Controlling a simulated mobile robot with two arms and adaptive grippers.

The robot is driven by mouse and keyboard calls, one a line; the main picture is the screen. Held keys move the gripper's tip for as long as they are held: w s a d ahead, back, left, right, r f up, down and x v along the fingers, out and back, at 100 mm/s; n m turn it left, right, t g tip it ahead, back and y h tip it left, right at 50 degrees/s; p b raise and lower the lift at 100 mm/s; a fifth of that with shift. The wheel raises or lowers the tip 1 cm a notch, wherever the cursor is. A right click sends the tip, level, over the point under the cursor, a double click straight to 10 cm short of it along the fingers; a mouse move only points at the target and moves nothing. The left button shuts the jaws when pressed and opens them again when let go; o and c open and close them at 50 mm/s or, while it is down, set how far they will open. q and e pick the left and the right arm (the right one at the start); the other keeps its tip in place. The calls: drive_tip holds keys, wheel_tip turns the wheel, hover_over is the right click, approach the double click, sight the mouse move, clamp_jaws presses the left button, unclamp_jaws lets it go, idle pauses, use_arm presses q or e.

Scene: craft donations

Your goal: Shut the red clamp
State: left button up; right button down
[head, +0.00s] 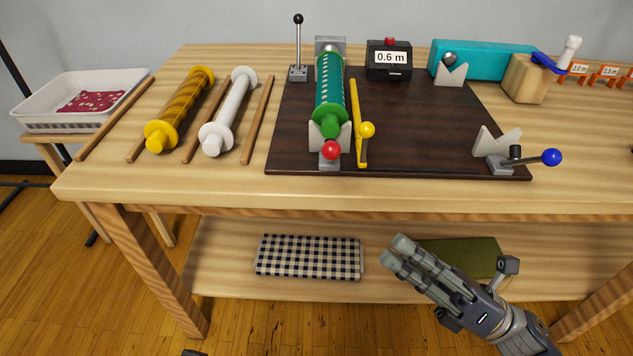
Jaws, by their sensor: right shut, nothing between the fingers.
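The red clamp, marked by its red ball knob (331,150), is at the front end of the dark board. It is at the pale V-shaped cradle (344,134) that bears the near end of a green patterned roll (329,95). Its lever is mostly hidden behind the knob, so I cannot tell its angle. My right gripper (393,249) is shut and empty, in front of the table, below its top and to the right of the red knob. My left gripper cannot be made out.
A blue-knobbed clamp (551,157) stands at the board's front right. White (229,112) and yellow (180,110) rolls lie at left. The dark board (430,130) is bare between yellow lever and blue clamp.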

sight(330, 150)
use_arm(q)
drive_tip(key=shift+s+d, duration=0.1)
drive_tip(key=shift+d, duration=0.05)
use_arm(e)
drive_tip(key=shift+d, duration=0.15)
use_arm(q)
drive_tip(key=shift+r+p, duration=0.2)
drive_tip(key=shift+p, duration=0.8)
use_arm(e)
drive_tip(key=w+d+r+x, duration=0.1)
drive_tip(key=r+x, duration=0.1)
drive_tip(key=x, duration=1.1)
drive_tip(key=shift+w+d, duration=0.2)
drive_tip(key=shift+d, duration=0.15)
use_arm(q)
drive_tip(key=shift+w+r, duration=0.2)
drive_tip(key=shift+w, duration=0.1)
